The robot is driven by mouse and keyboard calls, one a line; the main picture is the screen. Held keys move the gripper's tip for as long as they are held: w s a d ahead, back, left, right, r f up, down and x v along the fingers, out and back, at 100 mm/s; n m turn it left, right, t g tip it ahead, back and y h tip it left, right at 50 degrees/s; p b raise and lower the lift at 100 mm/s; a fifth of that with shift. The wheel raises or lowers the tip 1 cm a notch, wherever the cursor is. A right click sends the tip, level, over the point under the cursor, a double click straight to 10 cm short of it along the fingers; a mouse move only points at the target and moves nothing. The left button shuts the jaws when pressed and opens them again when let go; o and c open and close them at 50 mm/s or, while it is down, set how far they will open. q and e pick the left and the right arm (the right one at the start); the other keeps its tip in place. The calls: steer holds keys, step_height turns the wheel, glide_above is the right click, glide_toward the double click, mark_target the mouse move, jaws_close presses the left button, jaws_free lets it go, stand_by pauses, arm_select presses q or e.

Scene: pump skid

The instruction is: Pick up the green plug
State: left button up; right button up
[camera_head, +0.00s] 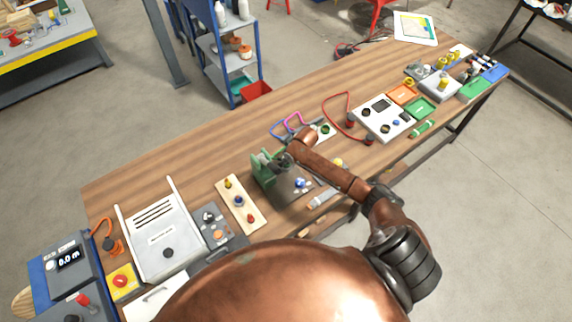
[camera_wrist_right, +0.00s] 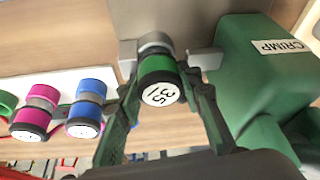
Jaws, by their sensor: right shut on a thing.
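The green plug (camera_wrist_right: 158,69), with a black end and a white label marked 35, sits between the two fingers of my right gripper (camera_wrist_right: 161,84) in the right wrist view. The gripper is shut on it. The plug's far end is grey, in front of a grey metal part; I cannot tell whether they touch. A green crimp tool (camera_wrist_right: 262,70) labelled CRIMP stands close on the right. In the head view my right arm reaches over the bench to this green crimp tool (camera_head: 264,168); the arm hides the fingers and the plug. My left gripper is not in view.
A pink plug (camera_wrist_right: 37,105) and a blue plug (camera_wrist_right: 88,105) stand at a white rack left of the gripper. A wooden board (camera_head: 240,205) with small knobs and a white panel (camera_head: 384,117) lie on the wooden bench (camera_head: 150,175). The bench's back left is clear.

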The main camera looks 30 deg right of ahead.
steer(key=shift+r, duration=0.5)
step_height(320, 180, up, 2)
steer(key=shift+w+r+b, duration=0.1)
steer(key=shift+r+b, duration=0.1)
steer(key=shift+b, duration=0.2)
steer(key=s+a+r, duration=0.2)
steer(key=s+r, duration=0.2)
steer(key=s, duration=0.2)
steer(key=s+a+r, duration=0.2)
steer(key=s+r, duration=0.3)
steer(key=s, duration=0.2)
steer(key=shift+s+a+r, duration=0.25)
steer(key=shift+b, duration=0.3)
